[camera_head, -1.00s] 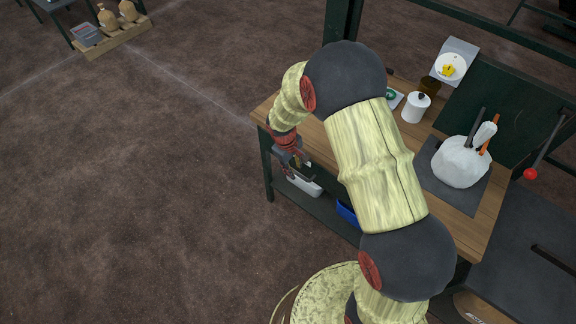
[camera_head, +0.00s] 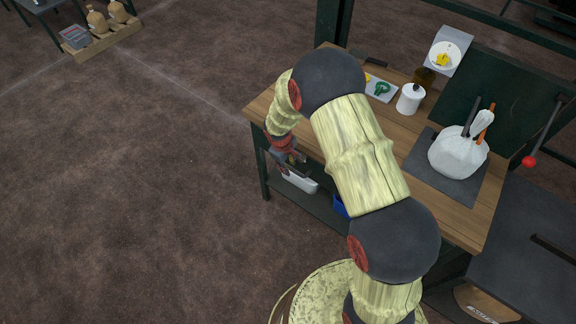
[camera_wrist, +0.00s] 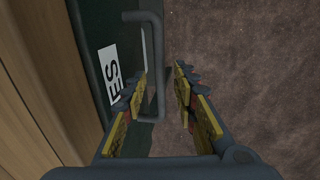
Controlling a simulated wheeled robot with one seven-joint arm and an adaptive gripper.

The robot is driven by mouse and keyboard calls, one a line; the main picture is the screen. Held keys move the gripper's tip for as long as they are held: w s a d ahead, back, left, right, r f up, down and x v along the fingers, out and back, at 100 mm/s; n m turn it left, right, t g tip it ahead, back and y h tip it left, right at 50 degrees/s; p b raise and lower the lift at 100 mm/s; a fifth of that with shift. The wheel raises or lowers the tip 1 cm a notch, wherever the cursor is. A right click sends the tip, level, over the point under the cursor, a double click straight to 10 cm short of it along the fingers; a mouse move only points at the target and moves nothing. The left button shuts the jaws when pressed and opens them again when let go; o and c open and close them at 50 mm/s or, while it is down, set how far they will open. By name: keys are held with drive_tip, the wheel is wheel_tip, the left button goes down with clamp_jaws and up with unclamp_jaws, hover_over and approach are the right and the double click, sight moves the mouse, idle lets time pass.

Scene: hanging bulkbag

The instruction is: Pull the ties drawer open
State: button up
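The ties drawer front (camera_wrist: 92,20) is a dark green panel in the wrist view, with a white label (camera_wrist: 110,74) whose visible letters read "ES". A dark grey bar handle (camera_wrist: 156,60) stands out from the drawer front. My gripper (camera_wrist: 163,82) is open, with yellow-padded fingers on either side of the handle. The handle lies nearer the left finger; I cannot tell whether they touch. In the head view my gripper (camera_head: 290,160) is at the workbench's front edge, and the drawer itself is hard to make out there.
The wooden workbench (camera_head: 455,215) carries a white canister (camera_head: 411,98), a tray with a green item (camera_head: 381,88) and a white lumpy bag (camera_head: 455,155) on a dark mat. A white bin (camera_head: 300,182) and a blue bin (camera_head: 340,206) sit below.

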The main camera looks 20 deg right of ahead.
drive_tip(key=shift+c, duration=0.5)
clamp_jaws()
idle(0.3)
